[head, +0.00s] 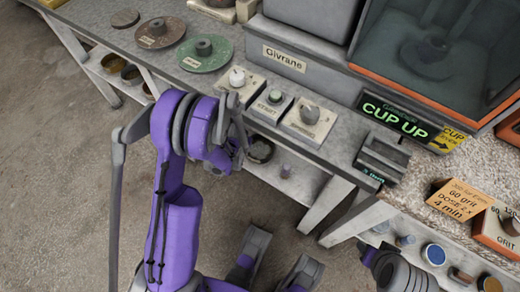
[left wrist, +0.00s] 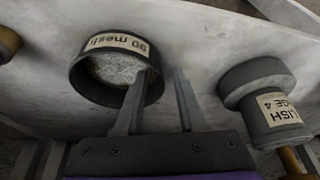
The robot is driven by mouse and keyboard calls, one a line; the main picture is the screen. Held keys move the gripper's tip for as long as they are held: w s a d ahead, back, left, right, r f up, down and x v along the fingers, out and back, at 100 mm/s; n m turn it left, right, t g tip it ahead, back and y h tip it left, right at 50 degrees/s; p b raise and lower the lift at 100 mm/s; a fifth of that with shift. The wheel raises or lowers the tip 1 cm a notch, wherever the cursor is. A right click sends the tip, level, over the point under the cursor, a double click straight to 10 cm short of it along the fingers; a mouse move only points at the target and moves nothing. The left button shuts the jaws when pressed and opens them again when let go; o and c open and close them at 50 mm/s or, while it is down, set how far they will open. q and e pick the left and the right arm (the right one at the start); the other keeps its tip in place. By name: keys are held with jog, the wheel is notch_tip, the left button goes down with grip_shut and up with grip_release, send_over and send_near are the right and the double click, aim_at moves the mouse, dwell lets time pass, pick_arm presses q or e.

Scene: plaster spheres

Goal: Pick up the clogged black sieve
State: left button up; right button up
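The black sieve (left wrist: 100,93) is a round, dark tub labelled "90 mesh", with pale, grainy matter inside. It stands on the lower grey shelf; in the head view the sieve (head: 261,151) is partly hidden by my left arm. My left gripper (left wrist: 164,72) is open at its right side. One finger overlaps the sieve's near right part, and the other is outside to the right. The sieve's right rim shows between the fingertips; I cannot tell whether either finger touches it.
Above the shelf is a bench top (head: 250,70) with labelled knobs and round plates. A glass-fronted cabinet (head: 435,50) is at the back right.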

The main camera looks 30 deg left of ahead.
pick_arm(q)
grip_shut()
dwell(1.2)
